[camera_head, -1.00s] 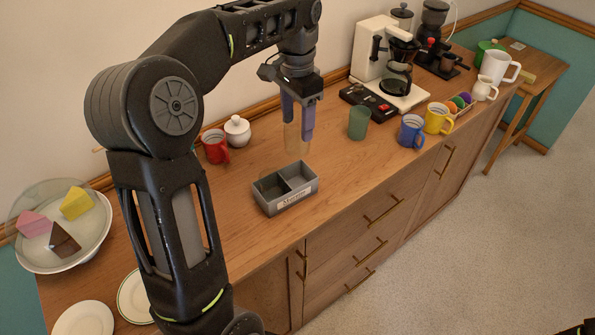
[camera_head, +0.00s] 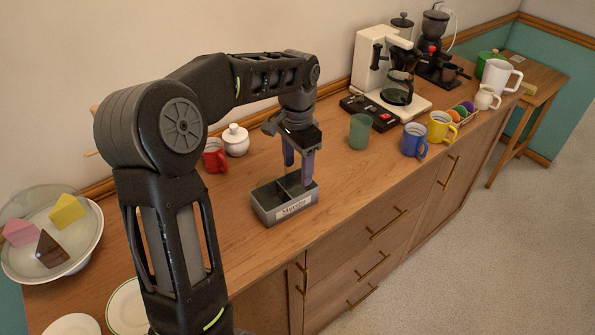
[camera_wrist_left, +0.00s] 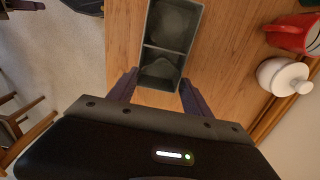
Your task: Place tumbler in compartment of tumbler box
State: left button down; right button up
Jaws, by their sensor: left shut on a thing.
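The grey two-compartment tumbler box (camera_head: 270,217) stands on the wooden counter, with a label on its front. My left gripper (camera_head: 297,177) points down over its right compartment. In the left wrist view the fingers flank the near compartment of the box (camera_wrist_left: 143,45). The left gripper is shut on the clear amber tumbler. The tumbler is hard to see now; a faint rounded outline (camera_wrist_left: 159,73) shows between the fingers in the wrist view. I cannot tell whether its base touches the compartment floor. The other compartment looks empty. My right gripper is out of view.
A red mug (camera_head: 215,156) and white lidded pot (camera_head: 235,140) stand behind the box. A green tumbler (camera_head: 359,131), blue mug (camera_head: 414,140), yellow mug (camera_head: 440,127) and coffee maker (camera_head: 370,60) stand to the right. A cake stand (camera_head: 88,236) is at left. Counter around the box is mostly clear.

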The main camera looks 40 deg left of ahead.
pick_arm(q)
notch_tip(320, 180, down, 2)
jog(key=shift+f, duration=0.1)
jog(key=shift+f, duration=0.15)
jog(key=shift+c, duration=2.3)
grip_release()
